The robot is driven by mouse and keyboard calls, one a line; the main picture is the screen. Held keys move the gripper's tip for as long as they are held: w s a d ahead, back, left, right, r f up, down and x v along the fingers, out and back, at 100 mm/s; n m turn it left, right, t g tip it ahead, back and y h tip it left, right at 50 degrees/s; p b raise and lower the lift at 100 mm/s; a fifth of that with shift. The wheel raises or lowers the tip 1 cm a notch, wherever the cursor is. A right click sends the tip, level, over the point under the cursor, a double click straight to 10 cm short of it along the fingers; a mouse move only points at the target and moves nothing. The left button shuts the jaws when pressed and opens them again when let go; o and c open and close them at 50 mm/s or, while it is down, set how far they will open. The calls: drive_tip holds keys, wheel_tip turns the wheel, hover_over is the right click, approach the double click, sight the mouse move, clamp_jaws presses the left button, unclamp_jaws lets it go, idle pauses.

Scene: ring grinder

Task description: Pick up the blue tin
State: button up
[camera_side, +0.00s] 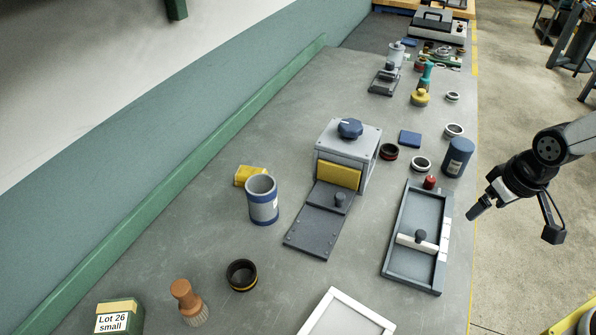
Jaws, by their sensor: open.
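My gripper (516,222) is at the right of the picture, beyond the bench's edge, below and to the right of the tin in the picture. Its two fingers are spread wide apart with nothing between them. The gripper is clear of the tin.
A grey tray (388,262) with a slider lies in front of the tin. A dark ring with a white face (421,164) and a red knob (429,182) are close to the tin's left. A grey machine (347,155) stands mid-bench. A grey cup (262,200) stands farther left.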

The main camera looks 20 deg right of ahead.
drive_tip(key=r+n+t+y, duration=0.1)
drive_tip(key=n+t, duration=0.3)
drive_tip(key=t, duration=0.4)
hover_over(460, 148)
drive_tip(key=d, duration=0.1)
drive_tip(key=shift+w+d+r, duration=0.1)
drive_tip(key=shift+w, duration=0.3)
drive_tip(key=d+n+y, duration=0.1)
drive_tip(key=d+f+n+y, duration=0.1)
drive_tip(key=y, duration=0.1)
drive_tip(key=d+f+n+y, duration=0.1)
drive_tip(key=shift+w+d+f+t, duration=0.1)
drive_tip(key=shift+w+d+t, duration=0.1)
drive_tip(key=shift+w+t, duration=0.1)
drive_tip(key=s+d+f+n+g+y, duration=0.2)
drive_tip(key=s+f+y, duration=0.1)
drive_tip(key=s+y, duration=0.2)
drive_tip(key=shift+d+f+n, duration=0.2)
drive_tip(key=shift+d+n, duration=0.1)
drive_tip(key=shift+d, duration=0.1)
drive_tip(key=shift+w, duration=0.1)
drive_tip(key=shift+x, duration=3.85)
